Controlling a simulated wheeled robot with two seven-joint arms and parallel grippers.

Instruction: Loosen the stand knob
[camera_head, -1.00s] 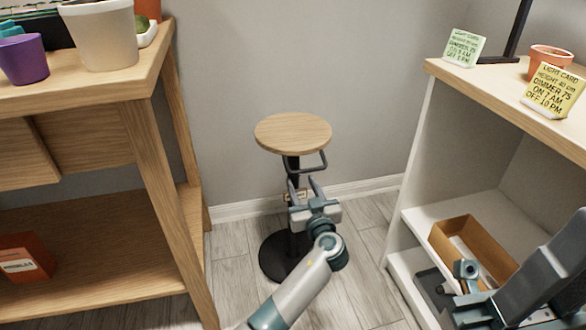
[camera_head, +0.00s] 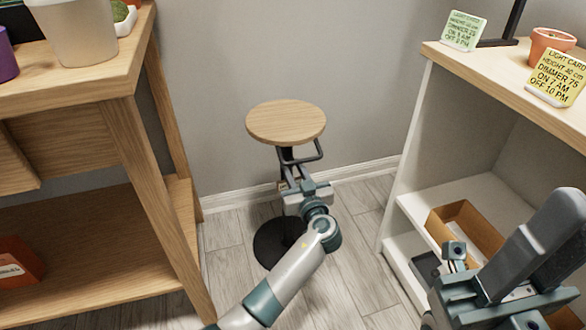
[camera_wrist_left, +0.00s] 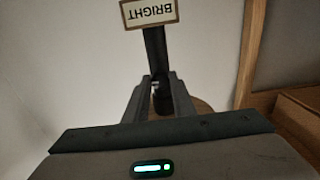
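The stand has a round wooden top (camera_head: 286,122), a dark pole and a round black base (camera_head: 275,244). My left gripper (camera_head: 295,178) is at the pole, below the wooden top, and covers part of it. In the left wrist view its two fingers (camera_wrist_left: 160,84) are apart, with a dark rounded part (camera_wrist_left: 162,104), which looks like the knob, between them. Whether they touch it I cannot tell. The knob is hidden behind my gripper in the head view. My right gripper (camera_head: 480,275) is at the lower right, away from the stand; its fingers are not clear.
A wooden bench (camera_head: 128,110) stands left of the stand and a white shelf unit (camera_head: 412,205) right of it. The shelf holds an open box (camera_head: 437,226) and light cards (camera_head: 557,77). A BRIGHT sign (camera_wrist_left: 160,13) shows beyond my left fingers. A bent bar (camera_head: 318,152) juts below the top.

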